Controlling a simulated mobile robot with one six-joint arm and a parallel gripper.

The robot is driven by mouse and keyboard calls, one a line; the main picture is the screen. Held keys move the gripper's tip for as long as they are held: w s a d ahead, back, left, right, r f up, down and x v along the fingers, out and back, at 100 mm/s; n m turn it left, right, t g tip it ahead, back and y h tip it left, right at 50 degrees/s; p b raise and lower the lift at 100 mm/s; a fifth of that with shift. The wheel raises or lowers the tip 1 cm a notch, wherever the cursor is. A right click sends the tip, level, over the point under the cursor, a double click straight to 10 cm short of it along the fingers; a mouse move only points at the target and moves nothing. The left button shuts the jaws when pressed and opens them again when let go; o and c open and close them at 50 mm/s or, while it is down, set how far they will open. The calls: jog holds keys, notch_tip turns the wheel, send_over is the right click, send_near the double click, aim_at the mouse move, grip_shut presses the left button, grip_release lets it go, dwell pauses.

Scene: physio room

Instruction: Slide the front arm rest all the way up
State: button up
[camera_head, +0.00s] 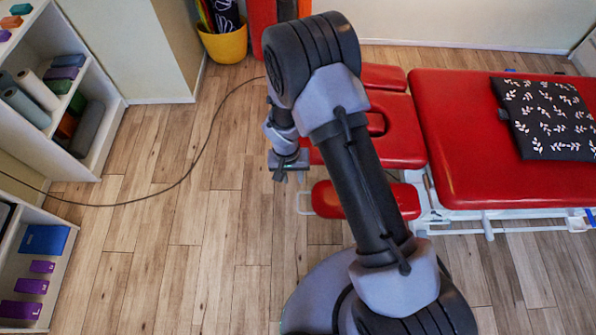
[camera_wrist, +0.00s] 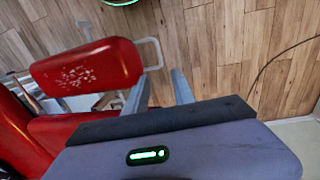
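The front arm rest is a red pad (camera_head: 328,199) hanging low beside the treatment table's head end, partly hidden behind my arm in the head view. In the wrist view its red pad (camera_wrist: 85,68) shows worn pale print, and a light metal loop (camera_wrist: 153,52) sticks out at its end. My gripper (camera_head: 279,176) is above and to the left of the pad in the head view. In the wrist view my gripper (camera_wrist: 157,82) has its two fingers apart with nothing between them. It appears apart from the arm rest and loop.
The red treatment table (camera_head: 460,130) stands at right with a dark patterned cloth (camera_head: 548,120) on it. Shelves (camera_head: 60,85) stand at left, and a yellow pot (camera_head: 225,42) is at the back. A cable (camera_head: 170,190) crosses the otherwise clear wood floor.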

aim_at(298, 201)
jog(key=f+b, duration=0.1)
jog(key=f, duration=0.4)
jog(key=d+f+b, duration=0.1)
jog(key=f+b, duration=0.1)
jog(key=f, duration=0.3)
jog(key=f+b, duration=0.1)
jog(key=f, duration=0.5)
jog(key=shift+s+d+b, duration=0.2)
jog(key=shift+s+b, duration=0.1)
jog(key=shift+b, duration=0.05)
grip_shut()
